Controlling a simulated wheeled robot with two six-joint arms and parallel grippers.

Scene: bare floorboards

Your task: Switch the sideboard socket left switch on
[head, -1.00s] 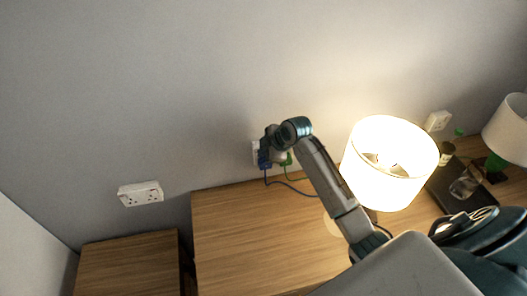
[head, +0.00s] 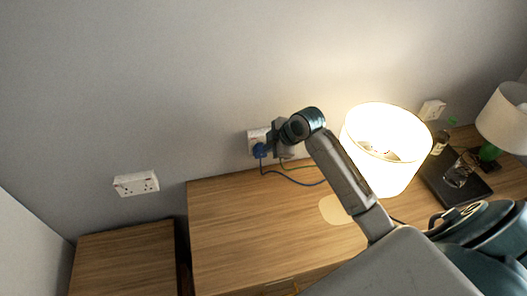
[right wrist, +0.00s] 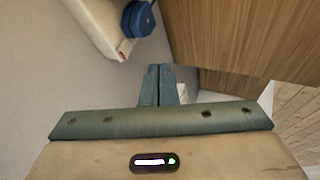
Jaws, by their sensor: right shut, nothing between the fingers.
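The white sideboard socket (head: 257,136) is on the wall just above the sideboard (head: 230,215). A blue plug (head: 260,151) with a blue cable sits in its left part. In the right wrist view the socket (right wrist: 98,22) and blue plug (right wrist: 138,20) show at the top, with a small red mark on the socket edge. My right gripper (right wrist: 158,84) is shut and empty there, below the socket in the picture; I cannot tell whether it touches. The switch positions are not readable. My left gripper is out of view.
A lit lamp (head: 387,140) stands right of my right forearm. Farther right are a black tray (head: 453,187), a bottle, another lamp (head: 506,115) and a second socket (head: 432,109). A double socket (head: 136,183) is on the wall at left, above a lower cabinet (head: 125,255).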

